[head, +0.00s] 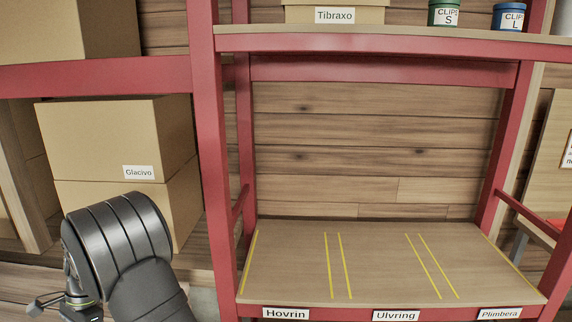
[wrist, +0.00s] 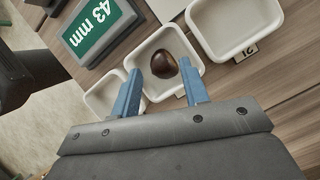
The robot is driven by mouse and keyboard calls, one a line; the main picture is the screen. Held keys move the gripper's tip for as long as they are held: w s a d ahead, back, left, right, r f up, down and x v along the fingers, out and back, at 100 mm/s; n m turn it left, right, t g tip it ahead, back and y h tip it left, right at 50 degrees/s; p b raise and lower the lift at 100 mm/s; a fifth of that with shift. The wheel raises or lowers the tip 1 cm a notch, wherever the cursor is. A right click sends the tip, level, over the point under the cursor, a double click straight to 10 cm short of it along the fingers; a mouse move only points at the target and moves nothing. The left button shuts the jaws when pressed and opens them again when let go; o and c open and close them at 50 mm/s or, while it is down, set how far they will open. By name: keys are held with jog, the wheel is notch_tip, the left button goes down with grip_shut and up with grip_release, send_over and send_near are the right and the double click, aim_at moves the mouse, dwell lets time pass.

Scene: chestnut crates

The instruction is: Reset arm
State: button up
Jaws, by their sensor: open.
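My gripper (wrist: 160,92) shows in the wrist view with two blue fingers spread apart and nothing between them. Beyond the fingertips, a dark brown chestnut (wrist: 164,64) lies in the middle white tray (wrist: 141,55). I cannot tell how far the fingertips are above the tray. In the head view my black arm shows at the lower left, in front of the cardboard boxes; the gripper's fingers are not visible there.
White trays stand left (wrist: 95,98) and right (wrist: 225,50) of the middle one. A green "43 mm" sign (wrist: 95,28) is near. The red-framed shelf (head: 370,262), labelled Hovrin, Ulvring and Plimbera, is empty. A Glacivo box (head: 110,140) is behind my arm; a Tibraxo box (head: 330,14) sits above.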

jog(key=shift+f, duration=0.85)
jog(key=shift+w+f, duration=0.15)
jog(key=shift+f, duration=0.1)
jog(key=v, duration=1.2)
jog(key=x, duration=1.2)
jog(key=shift+s+f, duration=0.15)
jog(key=shift+s, duration=0.05)
notch_tip(320, 180, up, 5)
jog(key=shift+w+d+f, duration=0.1)
jog(key=shift+f, duration=0.15)
jog(key=w+d+r, duration=0.6)
jog(key=d+r, duration=0.1)
jog(key=d, duration=0.4)
jog(key=s+n+t+h, duration=0.3)
jog(key=s+n+h, duration=0.2)
jog(key=s+n, duration=1.4)
jog(key=s+a+f+n, duration=0.1)
jog(key=s+a+f, duration=0.2)
jog(key=s+a, duration=0.1)
jog(key=shift+f+n+t, duration=0.25)
jog(key=shift+n+t, duration=0.05)
jog(key=shift+d, duration=0.1)
